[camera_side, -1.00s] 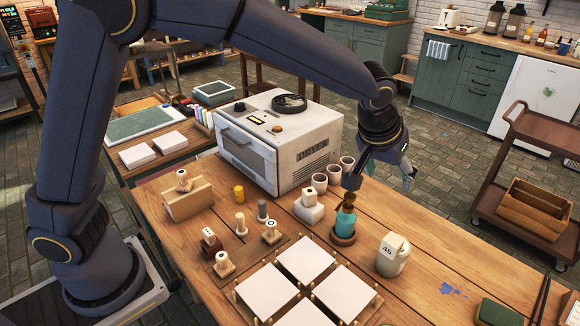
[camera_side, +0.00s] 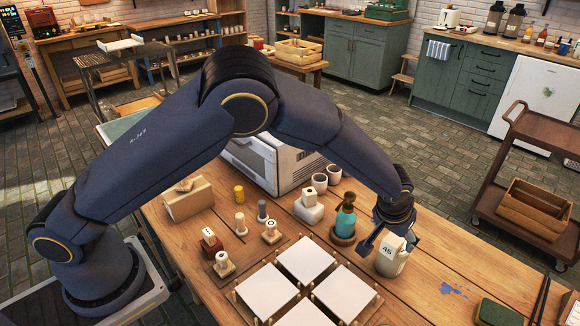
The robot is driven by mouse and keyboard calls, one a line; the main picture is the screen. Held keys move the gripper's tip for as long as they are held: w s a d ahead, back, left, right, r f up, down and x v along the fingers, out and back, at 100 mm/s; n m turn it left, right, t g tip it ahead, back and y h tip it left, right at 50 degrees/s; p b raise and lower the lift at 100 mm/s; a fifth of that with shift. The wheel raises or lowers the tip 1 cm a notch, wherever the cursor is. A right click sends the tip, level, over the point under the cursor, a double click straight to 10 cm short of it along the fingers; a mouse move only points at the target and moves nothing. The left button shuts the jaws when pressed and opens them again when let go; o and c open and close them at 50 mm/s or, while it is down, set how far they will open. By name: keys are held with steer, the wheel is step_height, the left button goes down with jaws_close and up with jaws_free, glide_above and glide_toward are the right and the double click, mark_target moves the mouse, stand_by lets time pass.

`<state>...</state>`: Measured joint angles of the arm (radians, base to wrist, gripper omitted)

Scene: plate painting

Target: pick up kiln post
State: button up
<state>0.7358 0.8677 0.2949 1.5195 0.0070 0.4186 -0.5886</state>
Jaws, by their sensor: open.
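Several small upright posts stand on the wooden table: a yellow one (camera_side: 239,194), a grey one (camera_side: 262,210) and a beige one (camera_side: 240,222). I cannot tell which is the kiln post. My gripper (camera_side: 388,242) is open and points down at the right of the table. Its fingers are at the top of a cream container (camera_side: 388,262) with a "45" label. I cannot tell whether they straddle it or are behind it. The gripper looks empty, well to the right of the posts.
A teal bottle (camera_side: 345,222) stands on a brown coaster just left of my gripper. White tiles (camera_side: 305,259) lie on a pegged rack in front. Stamps stand near the posts. The white dryer box (camera_side: 294,168) is behind.

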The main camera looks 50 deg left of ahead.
mark_target(394, 240)
steer(key=x, duration=0.4)
steer(key=shift+s+a, duration=0.1)
jaws_close()
stand_by(0.4)
steer(key=shift+r, duration=0.1)
